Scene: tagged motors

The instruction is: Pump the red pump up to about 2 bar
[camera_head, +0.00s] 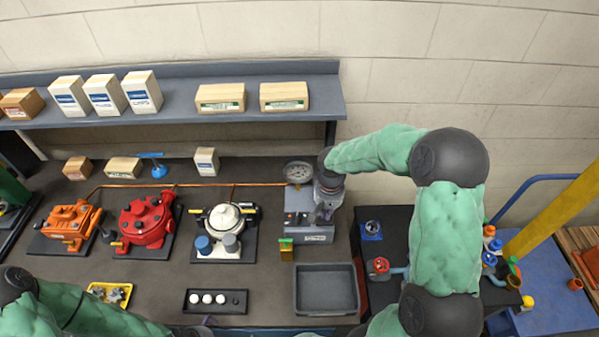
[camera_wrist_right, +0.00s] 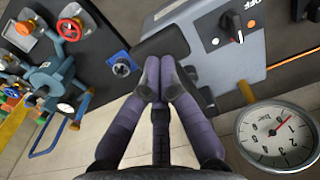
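The red pump (camera_head: 145,220) stands on a dark plate on the bench, left of centre. A round white gauge (camera_head: 298,172) stands at the back of a grey control unit (camera_head: 310,227); the gauge also shows in the right wrist view (camera_wrist_right: 278,137), with a red needle whose exact reading I cannot tell. The unit has a black rotary knob (camera_wrist_right: 233,27) beside OFF lettering. My right gripper (camera_head: 325,210) is over the unit's right side; in the wrist view its purple fingertips (camera_wrist_right: 160,66) are together with nothing visible between them. My left gripper (camera_head: 197,331) is mostly cut off at the bottom edge.
An orange pump (camera_head: 70,222) and a white pump (camera_head: 224,218) flank the red one. A thin orange line runs along the bench behind them. An empty grey tray (camera_head: 326,306), a black holder (camera_head: 238,307) and a yellow tray (camera_head: 95,290) lie in front.

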